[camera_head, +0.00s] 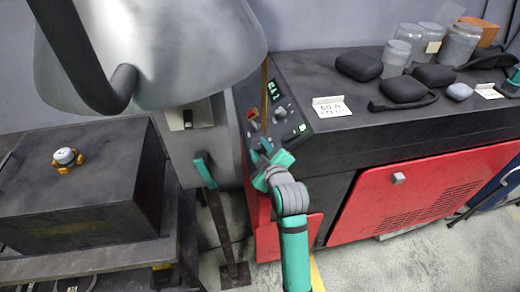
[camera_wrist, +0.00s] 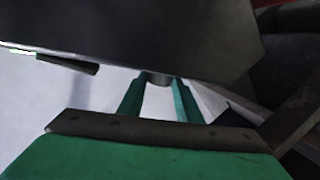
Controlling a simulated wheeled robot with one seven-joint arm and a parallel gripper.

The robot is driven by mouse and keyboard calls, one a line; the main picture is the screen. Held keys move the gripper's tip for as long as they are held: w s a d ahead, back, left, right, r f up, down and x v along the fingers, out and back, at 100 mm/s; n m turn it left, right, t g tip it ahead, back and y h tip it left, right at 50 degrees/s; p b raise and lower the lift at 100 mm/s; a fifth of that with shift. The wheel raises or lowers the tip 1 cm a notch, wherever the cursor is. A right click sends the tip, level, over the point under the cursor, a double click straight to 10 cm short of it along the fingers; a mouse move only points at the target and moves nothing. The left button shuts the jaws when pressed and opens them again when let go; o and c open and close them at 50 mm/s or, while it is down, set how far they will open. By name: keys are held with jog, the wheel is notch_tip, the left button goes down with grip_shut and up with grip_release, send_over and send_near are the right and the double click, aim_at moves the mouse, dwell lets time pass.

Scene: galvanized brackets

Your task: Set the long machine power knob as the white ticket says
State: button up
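The long black and red machine (camera_head: 420,128) has a sloped control panel at its left end, with a small green display (camera_head: 273,90) and several knobs and buttons. A white ticket (camera_head: 331,106) stands on its top; its first line looks like "60 A", and the smaller line is unreadable. My gripper (camera_head: 262,155) is at the panel's lower part, hiding what is under it. In the wrist view, its two green fingers (camera_wrist: 159,98) stand apart on either side of a small dark round knob (camera_wrist: 158,78). Whether they press on it is unclear.
Dark pouches (camera_head: 359,65), glass jars (camera_head: 408,42) and a second white card (camera_head: 487,91) lie on the machine top. A grey hooded machine (camera_head: 160,45) stands close left of the panel. A black box (camera_head: 85,195) with a yellow-handled valve is farther left.

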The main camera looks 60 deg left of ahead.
jog(key=shift+f+t, duration=0.15)
jog(key=shift+t, duration=0.15)
jog(key=shift+s+a+f+m+t, duration=0.1)
jog(key=shift+s+f+m+t, duration=0.05)
jog(key=shift+m+t, duration=0.65)
jog(key=shift+s+f+m+t, duration=0.15)
jog(key=shift+m+t, duration=0.35)
jog(key=shift+t, duration=0.5)
jog(key=shift+f+m+t, duration=0.1)
jog(key=shift+m+t, duration=0.9)
jog(key=shift+t, duration=0.3)
jog(key=shift+m+t+h, duration=0.3)
jog(key=shift+m+t, duration=0.2)
jog(key=shift+t, duration=0.3)
jog(key=o, duration=1)
jog(key=shift+a, duration=0.1)
jog(key=shift+o, duration=0.2)
jog(key=shift+s, duration=0.15)
jog(key=v, duration=1)
jog(key=shift+d, duration=0.35)
